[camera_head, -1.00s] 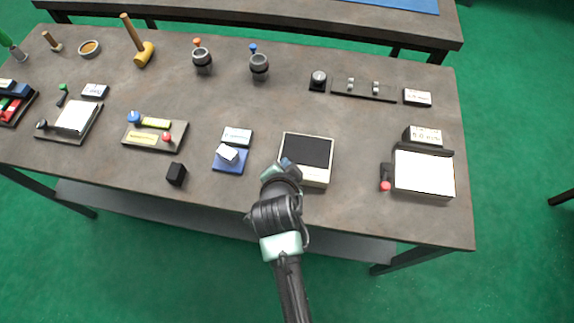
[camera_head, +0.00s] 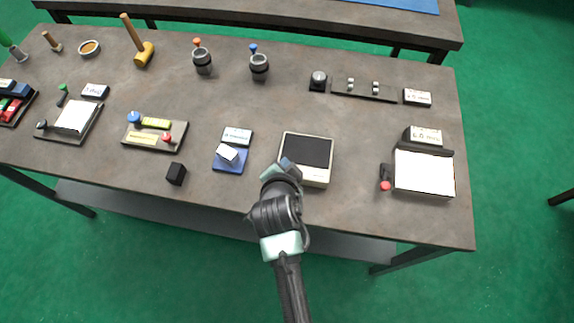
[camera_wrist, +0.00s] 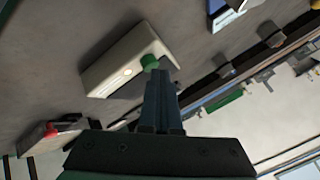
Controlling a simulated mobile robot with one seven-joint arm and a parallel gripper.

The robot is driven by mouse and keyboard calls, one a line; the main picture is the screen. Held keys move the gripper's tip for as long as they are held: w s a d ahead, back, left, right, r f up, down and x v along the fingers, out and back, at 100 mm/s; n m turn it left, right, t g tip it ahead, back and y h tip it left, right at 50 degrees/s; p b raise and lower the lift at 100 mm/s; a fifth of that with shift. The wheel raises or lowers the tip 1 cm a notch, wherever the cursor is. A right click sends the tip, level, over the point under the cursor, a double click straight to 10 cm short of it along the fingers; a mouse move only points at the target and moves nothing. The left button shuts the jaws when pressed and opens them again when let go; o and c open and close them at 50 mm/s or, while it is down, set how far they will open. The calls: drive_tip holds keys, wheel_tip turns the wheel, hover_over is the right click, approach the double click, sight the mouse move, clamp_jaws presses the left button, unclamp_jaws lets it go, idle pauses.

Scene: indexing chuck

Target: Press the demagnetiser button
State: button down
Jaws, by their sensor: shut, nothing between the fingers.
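The demagnetiser is a cream box with a dark top (camera_head: 307,151) near the front middle of the bench. In the wrist view its cream side (camera_wrist: 118,68) carries a green button (camera_wrist: 149,62) near one end. My gripper (camera_head: 286,165) is at the box's front left corner in the head view and hides the button there. In the wrist view my gripper (camera_wrist: 160,76) is shut and empty, its tips right by the green button. I cannot tell whether they touch it.
A blue block with a white piece (camera_head: 229,160) lies left of the box. To the right stands a white-topped unit (camera_head: 424,174) with a red-knobbed lever (camera_head: 385,182). A small black block (camera_head: 176,174) is near the front edge. Bare bench lies between them.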

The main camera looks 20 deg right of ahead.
drive_tip(key=shift+f, duration=0.15)
drive_tip(key=shift+s+f+b, duration=0.1)
drive_tip(key=shift+f+b, duration=0.2)
drive_tip(key=shift+f, duration=0.05)
drive_tip(key=shift+r+p, duration=0.1)
drive_tip(key=shift+p, duration=0.25)
wheel_tip(320, 180, up, 6)
drive_tip(key=p, duration=0.5)
drive_tip(key=shift+r, duration=0.2)
idle(0.5)
